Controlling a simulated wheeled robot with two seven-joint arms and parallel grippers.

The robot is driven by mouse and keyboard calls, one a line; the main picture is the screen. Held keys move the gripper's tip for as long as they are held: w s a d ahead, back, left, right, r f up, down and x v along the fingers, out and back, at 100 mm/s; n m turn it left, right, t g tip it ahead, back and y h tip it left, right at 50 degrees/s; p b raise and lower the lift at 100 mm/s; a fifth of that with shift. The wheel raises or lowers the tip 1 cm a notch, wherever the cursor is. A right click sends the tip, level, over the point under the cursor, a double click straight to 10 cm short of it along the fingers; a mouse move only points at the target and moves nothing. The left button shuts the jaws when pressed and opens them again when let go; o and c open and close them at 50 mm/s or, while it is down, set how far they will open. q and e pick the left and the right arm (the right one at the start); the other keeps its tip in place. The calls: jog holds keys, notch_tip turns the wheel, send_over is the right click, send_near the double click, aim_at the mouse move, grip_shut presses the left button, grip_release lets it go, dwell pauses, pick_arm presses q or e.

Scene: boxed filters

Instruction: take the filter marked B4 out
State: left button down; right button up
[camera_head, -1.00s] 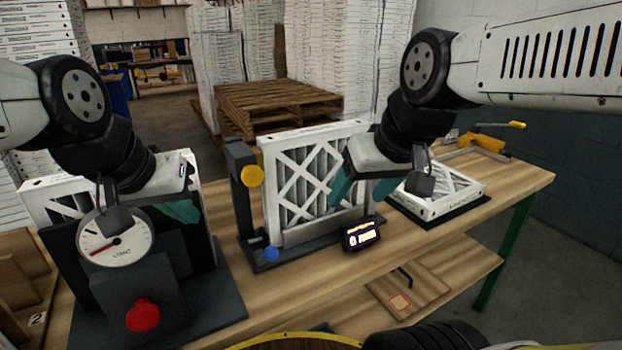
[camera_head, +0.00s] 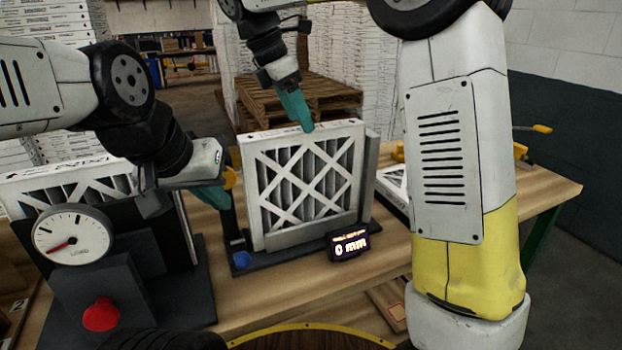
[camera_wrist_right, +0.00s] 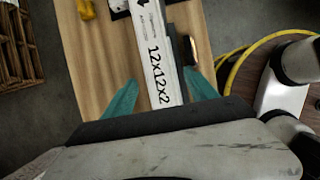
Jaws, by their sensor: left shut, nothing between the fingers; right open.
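A white-framed pleated filter (camera_head: 300,185) stands upright in a dark gauge stand (camera_head: 285,258) in the middle of the bench. My right gripper (camera_head: 297,112) is open over its top edge. In the right wrist view the teal fingers (camera_wrist_right: 160,82) lie on either side of a filter edge (camera_wrist_right: 158,70) printed "12x12x2", not visibly gripping it. My left gripper (camera_head: 216,194) is shut and empty beside the stand's yellow knob (camera_head: 229,180), partly covering it; contact is unclear. Another filter (camera_head: 70,185) stands in the left fixture, and one (camera_head: 393,182) lies at right, partly hidden. No B4 mark is readable.
A dial gauge (camera_head: 72,235) and red button (camera_head: 101,314) are on the left fixture. A small display (camera_head: 348,245) reads 0 mm, and a blue knob (camera_head: 241,259) sits low on the stand. My right arm covers much of the bench's right side.

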aim_at(309, 144)
jog(key=x, duration=0.7)
jog(key=shift+f, duration=0.3)
jog(key=shift+w, duration=0.1)
jog(key=shift+f, duration=0.3)
jog(key=shift+c, duration=0.3)
grip_shut()
